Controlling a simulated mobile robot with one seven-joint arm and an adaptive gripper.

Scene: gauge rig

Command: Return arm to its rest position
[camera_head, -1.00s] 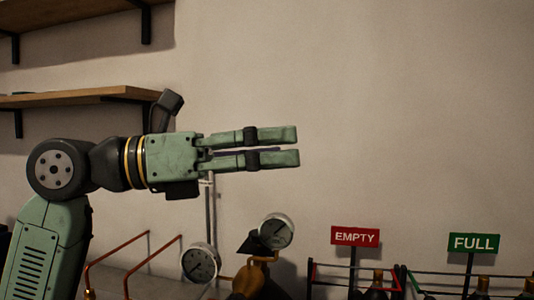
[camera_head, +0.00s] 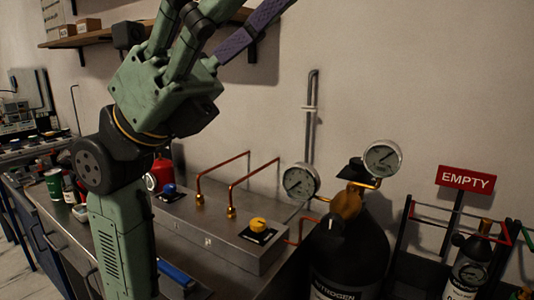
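My gripper (camera_head: 222,8) is raised at the upper left, with its green palm (camera_head: 160,90) tilted and its fingers pointing up. The fingers are spread apart, one showing a purple ridged inner face. Their tips run out of the top of the picture. I see nothing held between the visible parts of the fingers. My arm rises from the lower left, with a dark round joint below the palm. It hides part of the bench behind it.
A metal bench box (camera_head: 215,235) with yellow and blue knobs and red pipes stands right of my arm. Gauges (camera_head: 382,160) top a dark nitrogen cylinder (camera_head: 345,250). An EMPTY sign (camera_head: 465,180) marks a rack at right. A wooden shelf (camera_head: 105,36) is behind my gripper.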

